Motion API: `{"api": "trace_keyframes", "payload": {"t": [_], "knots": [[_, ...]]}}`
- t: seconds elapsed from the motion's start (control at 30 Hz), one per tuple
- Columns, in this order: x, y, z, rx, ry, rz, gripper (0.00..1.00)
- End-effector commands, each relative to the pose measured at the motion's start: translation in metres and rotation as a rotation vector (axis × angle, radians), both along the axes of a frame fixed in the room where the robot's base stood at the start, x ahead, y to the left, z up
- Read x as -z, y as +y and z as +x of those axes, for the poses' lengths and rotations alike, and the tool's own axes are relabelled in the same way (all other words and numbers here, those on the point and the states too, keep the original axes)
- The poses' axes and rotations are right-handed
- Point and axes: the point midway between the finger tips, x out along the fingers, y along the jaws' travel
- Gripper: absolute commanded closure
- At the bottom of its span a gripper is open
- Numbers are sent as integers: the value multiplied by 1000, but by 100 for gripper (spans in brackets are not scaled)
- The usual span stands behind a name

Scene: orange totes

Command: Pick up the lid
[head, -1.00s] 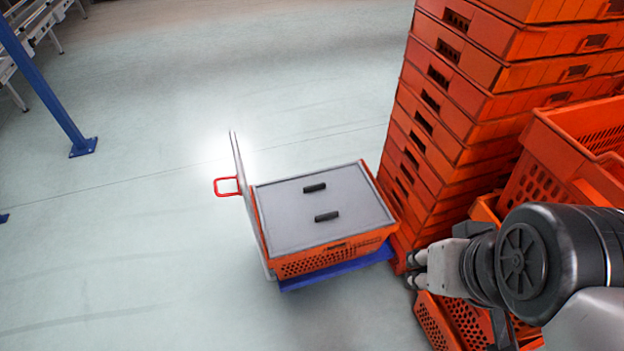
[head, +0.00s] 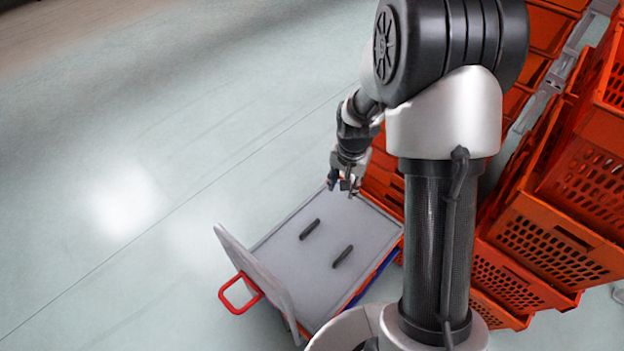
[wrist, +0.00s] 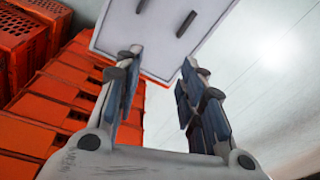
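The lid (head: 312,262) is a flat grey panel with two short black handles (head: 309,229) on top. It lies on an orange tote on a blue-and-grey cart with a red handle. My gripper (head: 345,188) is above the far edge of the lid in the head view and not holding it. In the wrist view the fingers of my gripper (wrist: 158,100) are spread apart with nothing between them. The lid (wrist: 160,38) shows beyond the fingertips there, with both handles in view. Most of the tote under the lid is hidden.
Stacked orange totes (head: 545,240) stand to the right of the cart, and another stack (wrist: 62,105) fills the left of the wrist view. The cart's upright panel with its red handle (head: 240,293) rises at the lid's left side. The floor to the left is clear.

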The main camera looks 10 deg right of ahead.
Motion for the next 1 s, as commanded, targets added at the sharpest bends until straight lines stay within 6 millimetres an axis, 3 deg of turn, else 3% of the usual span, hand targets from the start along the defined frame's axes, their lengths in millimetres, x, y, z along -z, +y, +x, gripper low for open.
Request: {"api": "trace_keyframes", "payload": {"t": [0.03,0.2,0.3,0.4,0.67,1.0], "knots": [[35,-6,1,40,29,8,63],[135,-19,0,169,78,26,63],[183,-23,-9,230,101,33,63],[218,-26,-17,275,116,37,63],[261,-28,-28,317,129,41,63],[335,-27,-28,315,130,41,63]]}}
